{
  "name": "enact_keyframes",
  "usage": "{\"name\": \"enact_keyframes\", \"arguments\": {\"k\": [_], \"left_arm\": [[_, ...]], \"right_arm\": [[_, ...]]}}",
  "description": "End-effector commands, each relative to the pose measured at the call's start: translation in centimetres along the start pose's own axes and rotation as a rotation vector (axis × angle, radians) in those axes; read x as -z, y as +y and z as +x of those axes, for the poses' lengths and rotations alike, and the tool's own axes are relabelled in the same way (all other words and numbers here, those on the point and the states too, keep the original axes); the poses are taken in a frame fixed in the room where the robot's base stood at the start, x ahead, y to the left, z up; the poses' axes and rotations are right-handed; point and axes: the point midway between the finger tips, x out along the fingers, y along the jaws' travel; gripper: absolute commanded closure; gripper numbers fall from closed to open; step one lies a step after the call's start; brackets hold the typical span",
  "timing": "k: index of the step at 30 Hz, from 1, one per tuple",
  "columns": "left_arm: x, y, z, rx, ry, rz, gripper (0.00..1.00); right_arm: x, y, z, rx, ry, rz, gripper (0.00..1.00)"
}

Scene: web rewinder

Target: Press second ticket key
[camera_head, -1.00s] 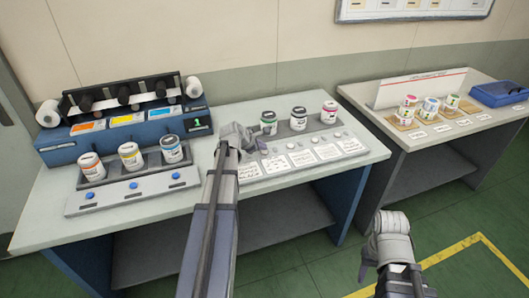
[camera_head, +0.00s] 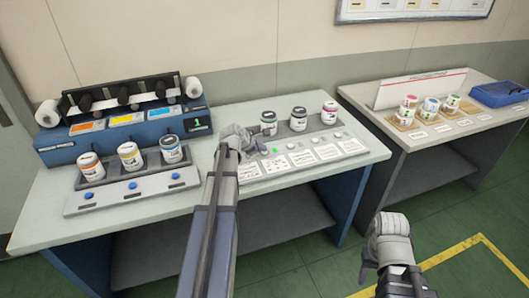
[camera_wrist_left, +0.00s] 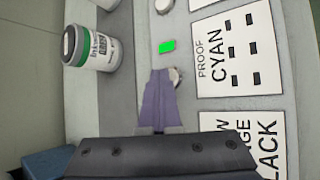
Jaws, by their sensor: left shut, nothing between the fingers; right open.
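The ticket panel (camera_head: 258,170) is a grey slab on the left table with a row of round white keys and several printed cards. In the left wrist view, one white key (camera_wrist_left: 177,77) lies beside the "PROOF CYAN" card (camera_wrist_left: 240,50). My left gripper (camera_wrist_left: 158,75) is shut and empty, its purple fingertips at that key and partly over it; whether they touch is unclear. A small green light (camera_wrist_left: 167,46) glows beside the key, and also shows in the head view (camera_head: 277,150). My left gripper (camera_head: 262,148) reaches over the panel there. My right gripper (camera_head: 367,270) is open over the floor.
A green-lidded jar (camera_wrist_left: 95,47) stands close to my left fingers; other jars stand behind the panel. A blue rewinder (camera_head: 130,135) and a panel with blue buttons (camera_head: 132,197) are at left. A second table (camera_head: 420,145) holds small rolls and a blue tray (camera_head: 500,94).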

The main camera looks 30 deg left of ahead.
Motion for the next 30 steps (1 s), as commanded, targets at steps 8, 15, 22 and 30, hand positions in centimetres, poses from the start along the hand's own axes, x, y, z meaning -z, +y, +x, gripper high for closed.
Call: {"name": "enact_keyframes", "arguments": {"k": [8, 15, 22, 30], "left_arm": [[-0.4, 0.5, -0.6, 0.001, 0.001, 0.000, 1.00], [-0.8, 0.8, -1.1, 0.000, 0.000, 0.000, 1.00], [-0.8, 0.8, -1.1, 0.000, 0.000, 0.000, 1.00], [-1.6, 1.6, -2.2, 0.000, 0.000, 0.000, 1.00]], "right_arm": [[-0.1, 0.1, -0.9, 0.000, 0.000, 0.000, 0.50], [-0.1, 0.2, -1.6, 0.000, 0.000, 0.000, 0.50], [-0.1, 0.1, -1.6, 0.000, 0.000, 0.000, 0.50], [-0.2, 0.3, -3.1, 0.000, 0.000, 0.000, 0.50]]}}
